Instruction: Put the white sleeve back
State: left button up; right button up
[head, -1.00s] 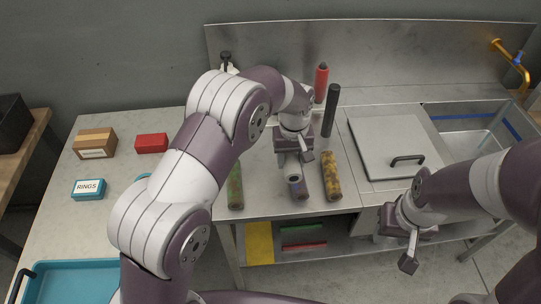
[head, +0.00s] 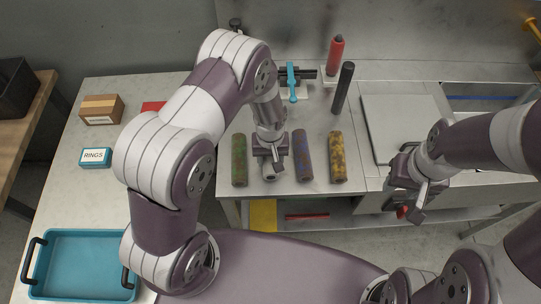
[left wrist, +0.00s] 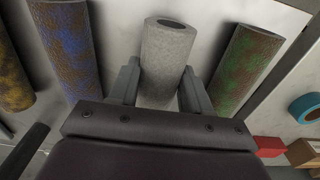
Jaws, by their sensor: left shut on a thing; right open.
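The white sleeve (left wrist: 168,50), a pale grey-white speckled tube, sits between the fingers of my left gripper (left wrist: 157,88) in the left wrist view. In the head view the gripper (head: 269,160) hides most of it, and only its near end (head: 268,174) shows. It lies roughly parallel to the green-brown sleeve (head: 239,160) on its left and the blue-brown sleeve (head: 303,155) on its right, apart from both. I cannot tell whether it touches the worktop. My right gripper (head: 418,199) is open and empty in front of the bench at the right.
A yellow-brown sleeve (head: 337,157) lies further right. Behind stand a black post (head: 343,88), a red bottle-like thing (head: 335,56) and a teal-handled clamp (head: 291,82). A teal tray (head: 84,265), a RINGS box (head: 95,157) and a cardboard box (head: 101,109) are at left.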

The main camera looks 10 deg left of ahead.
pick_arm(q)
jog(key=shift+s+f, duration=0.15)
jog(key=shift+f, duration=0.2)
jog(key=shift+f, duration=0.1)
jog(key=o, duration=1.1)
